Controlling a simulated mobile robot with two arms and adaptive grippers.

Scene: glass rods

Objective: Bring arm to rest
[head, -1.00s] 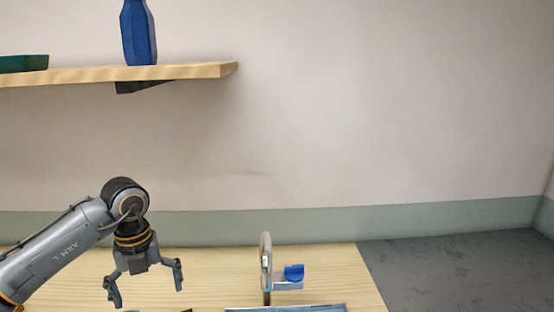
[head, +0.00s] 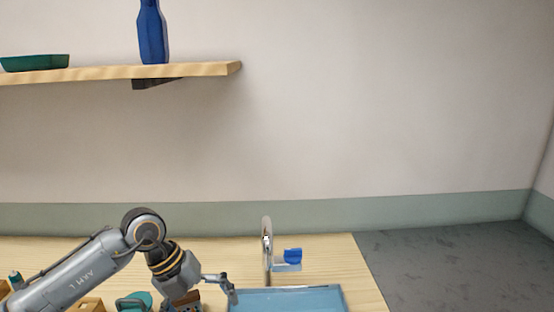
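My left gripper (head: 208,297) is low over the left part of the wooden table, with its arm bent down from the left. One finger stands out wide to the right beside a blue tray. The other finger is mostly hidden or cut off at the bottom edge, but the spread looks open. I see nothing clearly held in it. My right arm and gripper are not in view. No glass rod can be made out.
The blue tray (head: 285,296) lies at the front. Behind it stands a grey upright with a blue-topped bracket (head: 292,256). Small wooden and green items (head: 134,302) lie near my arm. A wall shelf (head: 200,70) holds a blue bottle (head: 153,35) and a green dish (head: 35,63).

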